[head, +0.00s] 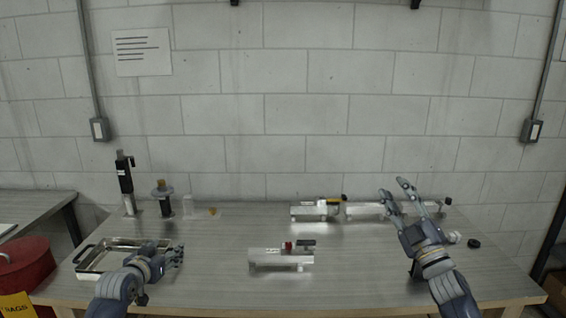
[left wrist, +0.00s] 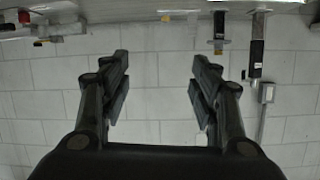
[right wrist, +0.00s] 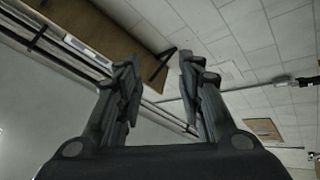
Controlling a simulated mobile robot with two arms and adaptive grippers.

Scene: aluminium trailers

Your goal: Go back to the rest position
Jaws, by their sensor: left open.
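My left gripper (head: 178,254) is over the right part of the metal tray (head: 88,262) at the table's left. In the left wrist view its fingers (left wrist: 160,75) are apart with nothing between them. My right gripper (head: 396,188) is raised, fingers pointing up, in front of the back right trailer (head: 365,209). In the right wrist view its fingers (right wrist: 158,80) are apart and empty. A second aluminium trailer (head: 312,213) stands at the back, left of that one. A third (head: 278,259), with a red part on top, stands nearer the middle front.
A black upright tool (head: 125,182), a grey-and-amber item (head: 162,195) and a clear container (head: 189,205) stand at the back left. A small black round part (head: 474,243) lies at the right. A red container (head: 27,266) is left of the table. The table between tray and front trailer is clear.

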